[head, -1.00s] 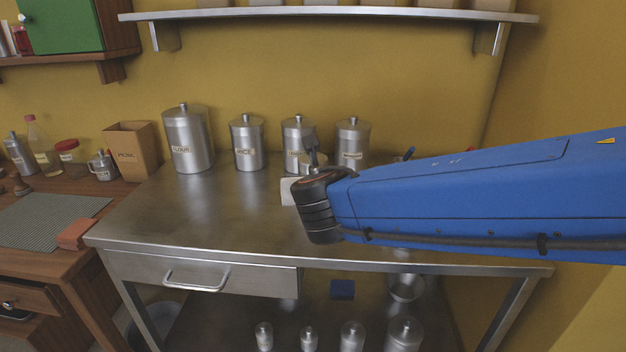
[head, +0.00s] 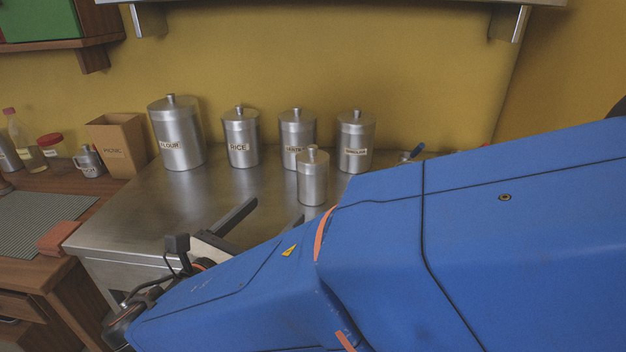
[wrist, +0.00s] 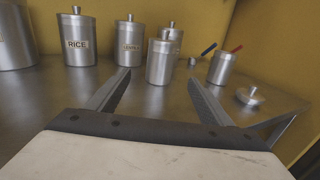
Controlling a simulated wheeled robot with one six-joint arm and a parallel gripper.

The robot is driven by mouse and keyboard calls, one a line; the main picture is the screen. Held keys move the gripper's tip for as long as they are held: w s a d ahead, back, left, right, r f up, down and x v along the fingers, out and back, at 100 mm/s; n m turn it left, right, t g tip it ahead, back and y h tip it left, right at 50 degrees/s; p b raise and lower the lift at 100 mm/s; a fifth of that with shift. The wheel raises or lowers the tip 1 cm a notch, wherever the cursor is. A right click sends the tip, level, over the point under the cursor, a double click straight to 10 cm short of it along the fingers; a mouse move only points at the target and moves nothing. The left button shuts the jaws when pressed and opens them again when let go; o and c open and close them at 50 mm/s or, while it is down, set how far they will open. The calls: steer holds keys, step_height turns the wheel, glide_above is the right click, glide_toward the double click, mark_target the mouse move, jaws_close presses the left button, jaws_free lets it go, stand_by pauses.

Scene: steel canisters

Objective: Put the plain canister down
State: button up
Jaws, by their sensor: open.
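The plain canister (head: 312,182) is a small steel cylinder with a knobbed lid and no label visible. It stands upright on the steel table (head: 190,205), in front of the row of labelled canisters. My gripper (head: 276,210) is open, in front of the canister and to its left in the head view. In the wrist view the plain canister (wrist: 161,64) stands just beyond the open fingertips (wrist: 158,76), apart from them, with nothing held between the fingers. Part of my right finger is hidden behind my arm in the head view.
Behind stand the flour canister (head: 177,138), the rice canister (head: 240,140) and two more labelled canisters (head: 297,128) (head: 356,135). The table's left front is clear.

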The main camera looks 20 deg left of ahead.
mark_target(304, 182)
steer(key=w, duration=0.3)
steer(key=w+d, duration=0.1)
steer(key=w, duration=0.3)
steer(key=w+d, duration=0.1)
steer(key=w, duration=0.3)
steer(key=shift+w, duration=0.25)
steer(key=shift+w+d+f, duration=0.1)
steer(key=shift+w+d, duration=0.15)
steer(key=shift+w, duration=1.1)
steer(key=shift+w+d, duration=0.2)
steer(key=shift+w, duration=1.1)
steer(key=c, duration=1.4)
